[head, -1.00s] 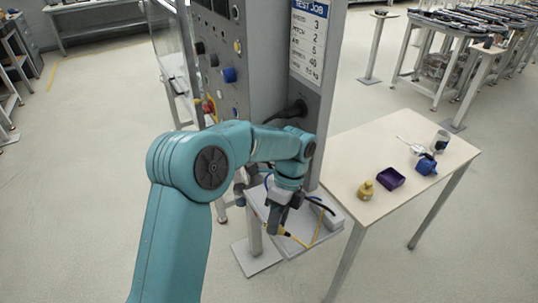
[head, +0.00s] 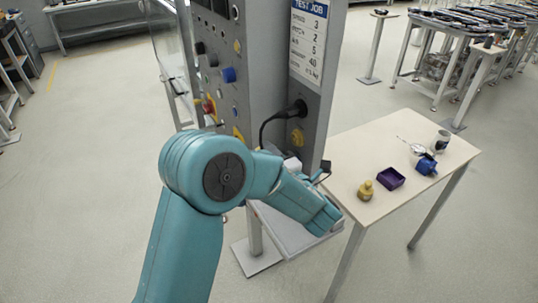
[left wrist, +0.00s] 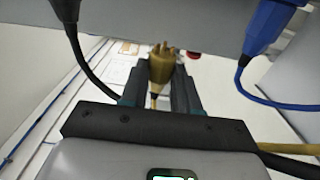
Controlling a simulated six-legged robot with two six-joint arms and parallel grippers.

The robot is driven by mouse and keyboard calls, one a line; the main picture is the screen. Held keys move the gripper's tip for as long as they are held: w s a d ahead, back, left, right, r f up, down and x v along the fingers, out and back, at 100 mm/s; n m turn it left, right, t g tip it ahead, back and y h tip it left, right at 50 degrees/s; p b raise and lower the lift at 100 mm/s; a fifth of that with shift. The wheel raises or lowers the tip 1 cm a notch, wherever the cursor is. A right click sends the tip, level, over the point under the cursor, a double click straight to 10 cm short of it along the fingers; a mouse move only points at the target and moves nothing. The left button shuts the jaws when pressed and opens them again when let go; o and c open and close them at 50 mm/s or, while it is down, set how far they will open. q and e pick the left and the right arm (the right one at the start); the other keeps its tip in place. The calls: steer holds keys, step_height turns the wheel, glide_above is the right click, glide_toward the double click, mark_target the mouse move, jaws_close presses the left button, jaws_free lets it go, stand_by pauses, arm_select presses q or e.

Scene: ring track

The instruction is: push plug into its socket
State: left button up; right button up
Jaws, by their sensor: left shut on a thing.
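My left gripper (left wrist: 159,84) is in the left wrist view, its dark fingers shut on a yellow plug (left wrist: 161,62). The plug's prongs point away from me, towards a grey surface (left wrist: 190,22), and its yellow cable trails below. In the head view my arm's last links hide most of the gripper and the plug. A yellow socket (head: 297,137) shows on the grey machine's side, below a black plug (head: 297,107) that is seated in the panel. I cannot tell the gap between prongs and socket. My right gripper is not in view.
A blue plug (left wrist: 268,25) and a black cable (left wrist: 85,60) flank the held plug in the left wrist view. A small shelf (head: 284,235) is below my arm. The table (head: 345,150) at right bears a yellow item (head: 366,190), a purple tray (head: 390,179) and a mug (head: 440,140).

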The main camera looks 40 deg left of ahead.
arm_select(q)
steer(key=shift+s, duration=0.15)
steer(key=shift+w+d+b, duration=0.1)
steer(key=shift+w+d, duration=0.3)
steer(key=shift+w, duration=0.5)
steer(key=shift+w+d+b, duration=0.1)
steer(key=shift+w+d, duration=0.25)
steer(key=shift+w, duration=0.6)
steer(key=shift+w+d+b, duration=0.1)
steer(key=shift+w+d, duration=0.3)
steer(key=shift+w, duration=0.5)
steer(key=shift+r, duration=0.1)
steer(key=shift+p, duration=0.45)
steer(key=shift+p, duration=0.45)
